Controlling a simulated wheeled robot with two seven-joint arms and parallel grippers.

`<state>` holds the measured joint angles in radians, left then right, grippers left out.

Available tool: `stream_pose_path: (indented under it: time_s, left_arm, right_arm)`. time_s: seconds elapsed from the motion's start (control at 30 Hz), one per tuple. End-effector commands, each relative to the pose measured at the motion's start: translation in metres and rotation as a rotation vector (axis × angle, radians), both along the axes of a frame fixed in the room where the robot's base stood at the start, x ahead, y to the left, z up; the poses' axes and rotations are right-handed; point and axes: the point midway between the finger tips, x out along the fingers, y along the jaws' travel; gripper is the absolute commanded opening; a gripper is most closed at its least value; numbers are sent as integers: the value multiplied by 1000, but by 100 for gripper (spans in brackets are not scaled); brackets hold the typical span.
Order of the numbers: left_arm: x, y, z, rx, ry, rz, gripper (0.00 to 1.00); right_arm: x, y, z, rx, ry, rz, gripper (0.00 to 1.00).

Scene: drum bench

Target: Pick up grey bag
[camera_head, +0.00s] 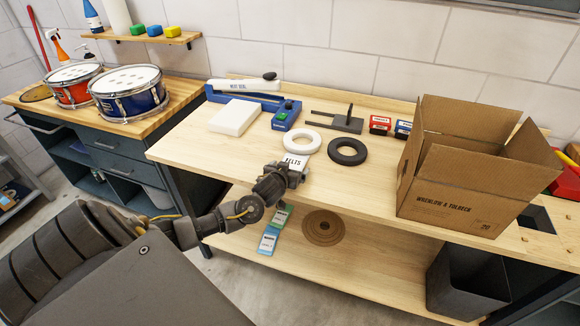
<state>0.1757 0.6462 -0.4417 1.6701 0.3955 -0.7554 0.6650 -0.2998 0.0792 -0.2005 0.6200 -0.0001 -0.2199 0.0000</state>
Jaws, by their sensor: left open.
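A pale grey-white packet lettered FELTS (296,160) lies flat near the front edge of the bench top; it is the nearest match to a grey bag that I see. My left gripper (297,174) is at the packet's near side, pointing at it. The gripper is open, and it hides the packet's near part. I cannot tell whether the fingers touch the packet. My right gripper is not in view.
A white ring (272,141) and a black ring (347,159) lie just behind the packet. An open cardboard box (445,202) stands to the right. A blue heat sealer (244,97) and white block (233,117) are behind left. Bench top (196,146) is clear at left.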

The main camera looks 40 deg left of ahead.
Motion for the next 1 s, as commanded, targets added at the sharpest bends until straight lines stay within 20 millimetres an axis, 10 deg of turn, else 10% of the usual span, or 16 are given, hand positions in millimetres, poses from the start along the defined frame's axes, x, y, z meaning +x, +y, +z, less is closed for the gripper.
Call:
stream_pose_path:
  time_s: [0.17, 0.5, 1.0]
  left_arm:
    - [0, -1, 0, 0, 0, -1, 99]
    - [0, 0, 0, 0, -1, -1, 56]
    - [1, 0, 21, 0, -4, -1, 56]
  right_arm:
    - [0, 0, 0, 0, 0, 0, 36]
    - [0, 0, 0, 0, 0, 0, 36]
    - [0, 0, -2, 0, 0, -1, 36]
